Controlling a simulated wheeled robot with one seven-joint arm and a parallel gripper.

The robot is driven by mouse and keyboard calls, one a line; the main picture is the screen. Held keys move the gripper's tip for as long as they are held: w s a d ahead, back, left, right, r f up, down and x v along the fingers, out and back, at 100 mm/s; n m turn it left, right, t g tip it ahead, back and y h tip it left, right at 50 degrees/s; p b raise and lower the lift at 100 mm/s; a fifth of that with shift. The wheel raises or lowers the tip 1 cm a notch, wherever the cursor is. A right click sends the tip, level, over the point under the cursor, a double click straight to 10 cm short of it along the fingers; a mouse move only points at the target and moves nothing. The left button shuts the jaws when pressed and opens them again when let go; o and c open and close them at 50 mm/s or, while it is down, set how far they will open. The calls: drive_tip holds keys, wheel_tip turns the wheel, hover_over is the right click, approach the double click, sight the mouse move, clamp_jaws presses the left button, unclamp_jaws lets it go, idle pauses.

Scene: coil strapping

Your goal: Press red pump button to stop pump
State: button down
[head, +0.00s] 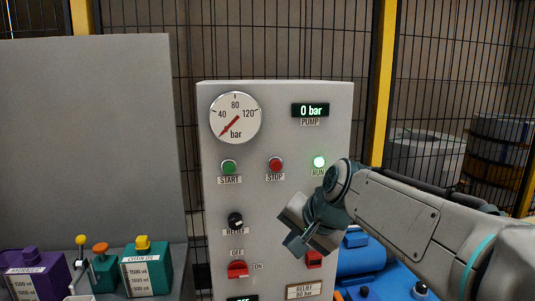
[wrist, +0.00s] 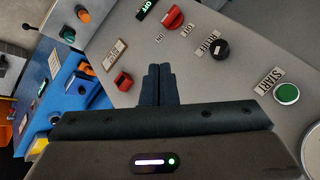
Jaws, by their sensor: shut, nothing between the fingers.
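The red STOP button (head: 275,165) sits on the grey panel (head: 290,120), right of the green START button (head: 229,167). The START button (wrist: 287,93) also shows in the wrist view, where the STOP button does not show. My gripper (head: 293,243) is shut and empty, below and slightly right of the STOP button in the head view. In the wrist view its closed fingertips (wrist: 159,70) stand before the panel; whether they touch it cannot be told.
A gauge (head: 235,117) is at the panel's upper left. A black RELIEF knob (head: 235,220) and red OFF/ON switch (head: 237,269) sit lower left. A red part (head: 314,259) is near my gripper. Blue equipment (head: 362,260) stands at right, a mesh fence behind.

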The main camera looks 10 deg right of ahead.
drive_tip(key=w+d+r+m+t+p, duration=0.1)
drive_tip(key=w+r+m+t, duration=0.1)
drive_tip(key=w+r, duration=0.4)
wheel_tip(320, 180, up, 4)
drive_tip(key=shift+m+y, duration=0.4)
drive_tip(key=shift+m, duration=0.3)
drive_tip(key=shift+w+p, duration=0.1)
drive_tip(key=shift+p, duration=0.2)
drive_tip(key=p, duration=0.2)
approach(274, 171)
drive_tip(key=shift+s+f+x, duration=0.15)
drive_tip(key=shift+x, duration=0.7)
drive_tip(key=shift+s+f+x, duration=0.15)
drive_tip(key=shift+x, duration=0.75)
drive_tip(key=shift+s+f+x, duration=0.15)
drive_tip(key=shift+x, duration=0.7)
drive_tip(key=shift+a, duration=0.1)
drive_tip(key=shift+w, duration=0.4)
drive_tip(key=shift+w, duration=0.5)
drive_tip(key=shift+s, duration=0.1)
drive_tip(key=shift+s+b, duration=0.35)
drive_tip(key=shift+s, duration=0.45)
